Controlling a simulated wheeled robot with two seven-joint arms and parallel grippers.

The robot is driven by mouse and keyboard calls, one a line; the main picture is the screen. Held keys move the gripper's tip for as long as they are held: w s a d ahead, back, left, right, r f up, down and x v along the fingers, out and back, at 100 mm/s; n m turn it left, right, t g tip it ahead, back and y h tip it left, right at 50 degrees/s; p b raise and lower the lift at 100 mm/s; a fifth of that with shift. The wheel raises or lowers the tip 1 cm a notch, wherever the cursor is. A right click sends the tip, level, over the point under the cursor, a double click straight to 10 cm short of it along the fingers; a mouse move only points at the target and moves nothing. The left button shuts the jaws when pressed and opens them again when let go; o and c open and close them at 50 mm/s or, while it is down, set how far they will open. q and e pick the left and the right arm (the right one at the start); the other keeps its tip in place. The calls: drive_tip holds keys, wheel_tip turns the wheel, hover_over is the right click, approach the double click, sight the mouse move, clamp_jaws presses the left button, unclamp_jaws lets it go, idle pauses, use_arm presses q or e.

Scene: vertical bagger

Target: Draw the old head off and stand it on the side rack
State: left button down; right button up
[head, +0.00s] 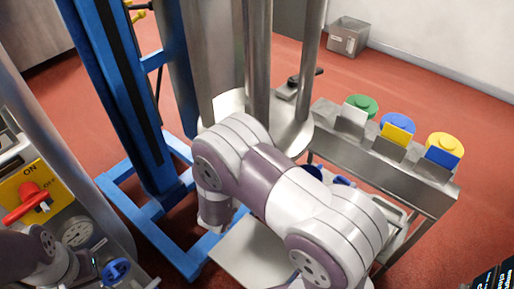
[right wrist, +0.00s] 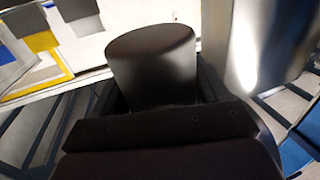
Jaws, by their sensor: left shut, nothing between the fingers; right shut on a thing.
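A dark, slightly tapered cylinder (right wrist: 150,62) stands up between the fingers of my right gripper (right wrist: 155,82) in the right wrist view. I cannot tell whether it is the old head or part of it. My right arm covers the middle of the head view, and its gripper is hidden there. The metal side rack (head: 425,190) stands at right, with green (head: 362,103), blue (head: 397,123) and yellow (head: 445,143) round pieces along its top behind white, yellow and blue plates. My left gripper (head: 98,258) is shut and empty at lower left, close to a blue knob (head: 117,271).
Steel columns and a round steel plate (head: 292,132) stand behind my right arm. A blue frame (head: 125,100) rises at left. A red switch handle (head: 27,204) on a yellow plate is at far left. A flat pale plate (head: 250,255) lies below my arm. Red floor is open beyond.

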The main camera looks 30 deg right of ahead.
drive_tip(key=shift+s+d+f+b, duration=0.25)
drive_tip(key=shift+s+f+b, duration=0.05)
drive_tip(key=shift+s+f, duration=0.05)
use_arm(q)
drive_tip(key=shift+s+d+f, duration=0.25)
drive_tip(key=shift+s+f, duration=0.1)
drive_tip(key=shift+s, duration=0.05)
use_arm(e)
drive_tip(key=shift+w, duration=0.1)
use_arm(q)
drive_tip(key=shift+w+a, duration=0.1)
drive_tip(key=shift+w, duration=0.1)
use_arm(e)
drive_tip(key=shift+w+a, duration=0.1)
